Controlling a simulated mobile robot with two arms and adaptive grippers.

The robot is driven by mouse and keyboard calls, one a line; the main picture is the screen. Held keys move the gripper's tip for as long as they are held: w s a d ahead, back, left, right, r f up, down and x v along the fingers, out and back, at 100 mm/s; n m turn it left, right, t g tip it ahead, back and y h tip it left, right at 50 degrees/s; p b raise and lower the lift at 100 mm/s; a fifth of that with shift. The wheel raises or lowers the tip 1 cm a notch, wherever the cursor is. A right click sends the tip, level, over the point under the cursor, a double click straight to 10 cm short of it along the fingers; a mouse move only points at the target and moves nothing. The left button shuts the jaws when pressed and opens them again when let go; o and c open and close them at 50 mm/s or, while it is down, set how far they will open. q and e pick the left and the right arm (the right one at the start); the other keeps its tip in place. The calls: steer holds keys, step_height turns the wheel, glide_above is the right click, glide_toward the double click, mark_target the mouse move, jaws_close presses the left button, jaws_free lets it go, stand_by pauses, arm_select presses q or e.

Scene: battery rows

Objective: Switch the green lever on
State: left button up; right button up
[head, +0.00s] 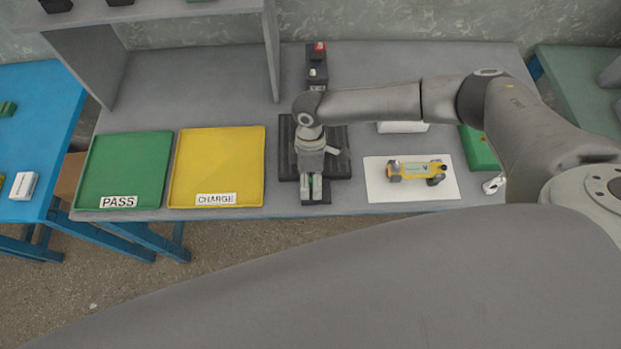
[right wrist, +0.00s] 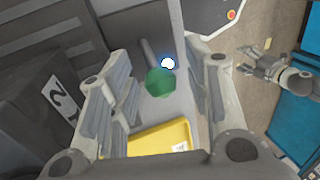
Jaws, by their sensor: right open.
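The lever's green knob (right wrist: 160,82) shows in the right wrist view, on a grey stalk. A small lamp beside it glows white-blue (right wrist: 167,63). My right gripper (right wrist: 160,100) is open, with one finger on each side of the knob in that view; I see no contact. In the head view my right gripper (head: 312,190) points down over the front of the dark device, and a bit of green shows between its fingers. The gripper hides most of the lever there. A grey gripper, apparently my left (right wrist: 265,66), shows small in the right wrist view; its opening is unclear.
A yellow CHARGE tray (head: 217,165) and a green PASS tray (head: 125,170) lie left of the device. A yellow wheeled object (head: 418,170) lies on a white sheet (head: 385,190) to the right. A dark box labelled 2 (right wrist: 30,110) stands close in the right wrist view.

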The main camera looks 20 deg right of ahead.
arm_select(q)
steer(key=shift+s, duration=0.15)
arm_select(e)
steer(key=shift+f, duration=0.15)
steer(key=shift+c, duration=0.8)
jaws_close()
steer(key=shift+a+h, duration=0.35)
steer(key=shift+h, duration=0.05)
steer(key=shift+w+a+f+h, duration=0.1)
steer(key=shift+a+f+h, duration=0.1)
steer(key=shift+h, duration=0.4)
arm_select(q)
steer(key=shift+s+r, duration=0.15)
steer(key=shift+s, duration=0.15)
arm_select(e)
steer(key=shift+g, duration=0.3)
steer(key=shift+d, duration=0.1)
steer(key=shift+o, duration=0.8)
jaws_free()
arm_select(q)
steer(key=shift+a, duration=0.1)
